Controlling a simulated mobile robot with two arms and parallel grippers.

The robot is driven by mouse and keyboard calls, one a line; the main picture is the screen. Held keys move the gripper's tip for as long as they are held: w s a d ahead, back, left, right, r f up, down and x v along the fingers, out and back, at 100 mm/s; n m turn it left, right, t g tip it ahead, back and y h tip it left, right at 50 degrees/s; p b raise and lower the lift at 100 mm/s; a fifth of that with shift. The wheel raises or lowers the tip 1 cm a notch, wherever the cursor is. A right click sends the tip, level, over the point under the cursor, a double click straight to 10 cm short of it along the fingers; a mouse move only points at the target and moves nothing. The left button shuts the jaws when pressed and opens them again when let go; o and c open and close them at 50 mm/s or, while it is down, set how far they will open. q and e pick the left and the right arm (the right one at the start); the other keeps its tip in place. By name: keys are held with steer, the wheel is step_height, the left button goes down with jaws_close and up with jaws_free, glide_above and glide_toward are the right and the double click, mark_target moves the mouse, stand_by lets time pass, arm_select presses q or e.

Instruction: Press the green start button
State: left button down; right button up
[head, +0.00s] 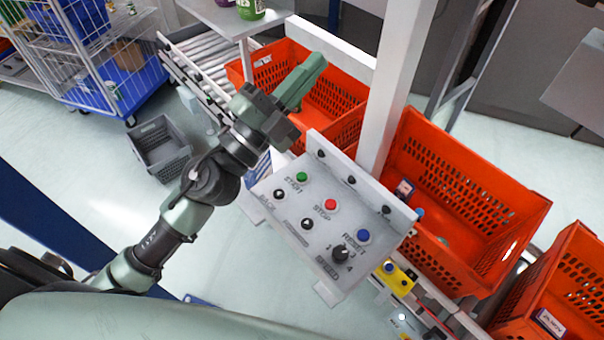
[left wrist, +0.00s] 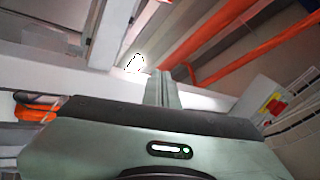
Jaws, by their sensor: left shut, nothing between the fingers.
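The green start button (head: 301,176) is on the upper left of a light grey control panel (head: 290,236), above the label START. A red stop button (head: 330,204), a blue reset button (head: 363,236) and a black speed knob (head: 340,252) are on the same panel. My left gripper (head: 314,72) is shut and empty. In the head view it appears above and beyond the panel's upper edge, over an orange tote, apart from the green button. In the left wrist view its closed fingers (left wrist: 160,88) point away from the camera; the green button does not show there. My right gripper is not in view.
Orange totes (head: 470,150) stand behind and right of the panel. A white post (head: 398,90) rises just behind the panel. A roller conveyor (head: 200,68), a grey crate (head: 160,150) and a wire cart (head: 90,50) are at the left.

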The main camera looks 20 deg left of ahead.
arm_select(q)
steer(key=s+d+f+m+g+h, duration=0.1)
steer(key=d+f+m+g+h, duration=0.1)
steer(key=d+f+m+g, duration=0.35)
steer(key=s+d+f+m+g+h, duration=0.1)
steer(key=d+f+m+g+h, duration=0.1)
steer(key=m+g, duration=0.6)
steer(key=w+a+f+m+y, duration=0.2)
steer(key=w+a+f+y, duration=0.1)
steer(key=a+f+y, duration=0.6)
steer(key=shift+a+f+m, duration=0.35)
steer(key=shift+a+f, duration=0.1)
steer(key=shift+a, duration=0.2)
steer(key=shift+w+g, duration=0.1)
steer(key=shift+g, duration=0.15)
steer(key=shift+f, duration=0.15)
